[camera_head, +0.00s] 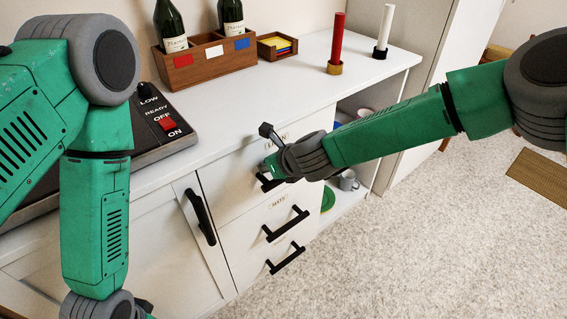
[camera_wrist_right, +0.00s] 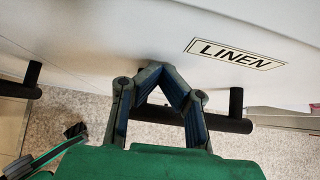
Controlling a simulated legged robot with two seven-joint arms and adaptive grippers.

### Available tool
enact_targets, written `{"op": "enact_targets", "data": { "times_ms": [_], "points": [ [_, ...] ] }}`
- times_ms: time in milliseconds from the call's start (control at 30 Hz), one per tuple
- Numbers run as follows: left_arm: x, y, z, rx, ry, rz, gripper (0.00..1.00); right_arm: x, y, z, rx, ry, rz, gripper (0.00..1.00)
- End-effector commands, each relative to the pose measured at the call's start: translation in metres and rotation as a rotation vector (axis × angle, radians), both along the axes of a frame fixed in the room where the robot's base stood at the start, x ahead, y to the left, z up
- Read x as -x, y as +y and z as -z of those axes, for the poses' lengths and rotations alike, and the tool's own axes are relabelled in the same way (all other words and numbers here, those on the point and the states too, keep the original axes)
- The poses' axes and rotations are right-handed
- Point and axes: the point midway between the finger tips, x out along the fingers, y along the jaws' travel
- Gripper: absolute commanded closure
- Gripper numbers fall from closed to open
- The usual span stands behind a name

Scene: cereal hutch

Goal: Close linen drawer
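The linen drawer (camera_head: 228,180) is the top drawer of the white hutch. Its front looks about flush with the cabinet, with no clear gap. Its LINEN label shows in the right wrist view (camera_wrist_right: 235,54) and is partly hidden in the head view. My right gripper (camera_head: 270,166) is at the drawer front by the black handle (camera_wrist_right: 228,123). In the wrist view its fingertips (camera_wrist_right: 158,70) come together against or very near the drawer face, left of the label. It holds nothing visible; the handle bar runs behind the fingers. My left gripper (camera_head: 142,306) is mostly cut off at the bottom edge.
Lower drawers with black handles (camera_head: 285,223) sit below. A cabinet door handle (camera_head: 200,216) is to the left. The countertop holds a wooden bottle crate (camera_head: 208,68), a red candle (camera_head: 337,38), a white candle (camera_head: 384,28) and a switch panel (camera_head: 160,125). Open floor lies right.

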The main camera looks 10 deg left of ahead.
Motion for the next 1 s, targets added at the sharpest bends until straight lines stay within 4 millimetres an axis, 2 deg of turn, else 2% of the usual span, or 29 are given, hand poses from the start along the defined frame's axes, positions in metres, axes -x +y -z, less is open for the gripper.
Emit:
{"op": "enact_targets", "data": {
  "times_ms": [200, 400, 700, 767, 867, 967, 1000],
  "points": [
    [0.000, -0.001, -0.001, -0.002, 0.000, 0.000, 0.48, 0.023, -0.032, -0.029, 0.000, 0.001, 0.007, 1.00],
    [0.000, -0.003, -0.002, -0.005, 0.000, 0.000, 0.48, 0.043, -0.056, -0.052, 0.000, 0.003, 0.011, 1.00],
    [0.000, -0.001, -0.001, -0.002, 0.000, 0.000, 0.48, 0.054, -0.066, -0.065, 0.006, 0.003, 0.013, 1.00],
    [0.000, -0.001, -0.001, -0.001, 0.000, 0.000, 0.48, 0.056, -0.066, -0.063, 0.015, 0.001, 0.005, 1.00],
    [0.000, -0.001, -0.001, -0.001, 0.000, 0.000, 0.48, 0.068, -0.072, -0.045, 0.081, -0.020, -0.057, 1.00],
    [-0.002, -0.001, -0.002, -0.002, 0.002, 0.000, 0.48, 0.097, -0.090, -0.006, 0.238, -0.075, -0.215, 1.00],
    [-0.003, -0.001, -0.002, -0.002, 0.002, 0.000, 0.48, 0.113, -0.102, 0.013, 0.321, -0.104, -0.305, 1.00]
  ]
}}
